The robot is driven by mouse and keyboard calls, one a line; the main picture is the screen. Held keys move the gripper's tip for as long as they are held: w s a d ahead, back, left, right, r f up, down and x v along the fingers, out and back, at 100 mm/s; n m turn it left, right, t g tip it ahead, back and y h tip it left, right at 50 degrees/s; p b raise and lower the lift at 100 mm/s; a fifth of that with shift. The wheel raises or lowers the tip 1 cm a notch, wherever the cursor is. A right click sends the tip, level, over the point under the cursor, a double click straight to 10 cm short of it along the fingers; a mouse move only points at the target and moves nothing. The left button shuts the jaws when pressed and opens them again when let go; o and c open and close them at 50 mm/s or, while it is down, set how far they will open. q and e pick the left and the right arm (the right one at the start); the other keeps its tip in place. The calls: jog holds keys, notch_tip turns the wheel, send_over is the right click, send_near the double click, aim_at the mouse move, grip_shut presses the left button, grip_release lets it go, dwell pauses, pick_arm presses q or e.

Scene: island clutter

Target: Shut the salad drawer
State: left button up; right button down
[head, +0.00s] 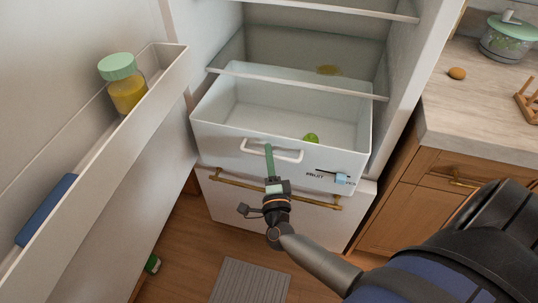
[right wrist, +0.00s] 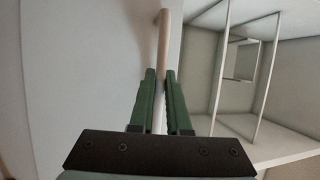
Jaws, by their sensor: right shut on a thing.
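The salad drawer (head: 225,131) is a white bin pulled part way out of the fridge, with a white bar handle (head: 290,156) on its front. In the right wrist view the pale handle bar (right wrist: 162,45) runs between the two green fingers (right wrist: 160,95). My left gripper is not in view.
The open fridge door at left carries a shelf with a green-lidded yellow jar (head: 125,88) and a blue item (head: 46,210). Below the drawer is a white front with a brass rail (head: 230,181). A counter (head: 465,100) stands at right.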

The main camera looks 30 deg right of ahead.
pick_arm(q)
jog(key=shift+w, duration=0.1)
pick_arm(e)
jog(key=shift+w+d, duration=0.1)
dwell(0.7)
jog(key=w+d+b, duration=1.1)
jog(key=w+d, duration=0.6)
jog(key=d, duration=0.3)
jog(key=shift+w+d, duration=0.15)
jog(key=shift+w, duration=0.1)
jog(key=c, duration=1.1)
grip_release()
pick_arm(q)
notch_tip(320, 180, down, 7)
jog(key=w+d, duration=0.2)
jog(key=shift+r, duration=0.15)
pick_arm(e)
jog(key=shift+o, duration=1.1)
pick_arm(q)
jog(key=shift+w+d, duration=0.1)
pick_arm(e)
jog(key=shift+s, duration=0.1)
